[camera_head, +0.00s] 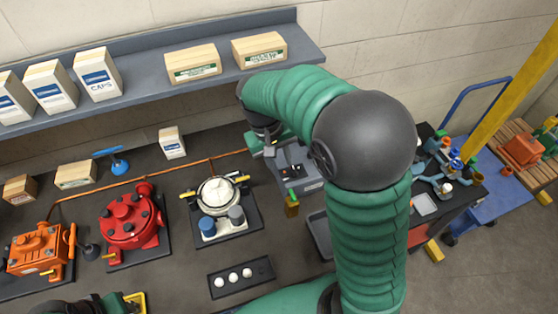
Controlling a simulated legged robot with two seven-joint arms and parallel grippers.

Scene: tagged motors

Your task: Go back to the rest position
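My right arm rises from the bottom of the head view, bends at a big dark elbow, and reaches left and down over the bench. Its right gripper (268,146) is beside a grey-and-black unit (294,168); the fingers are too small and covered to read. A black and green part at the bottom left edge (112,301) may be my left gripper, mostly cut off. An orange motor (38,248), a red round motor (132,220) and a white-topped motor (217,192) sit on dark plates on the bench.
A shelf (150,105) with several boxes runs along the wall above the bench. A black holder (240,277) with white balls lies in front. A blue-handled cart (490,205) and a wooden pallet (545,172) stand at the right. Grey floor is free at the lower right.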

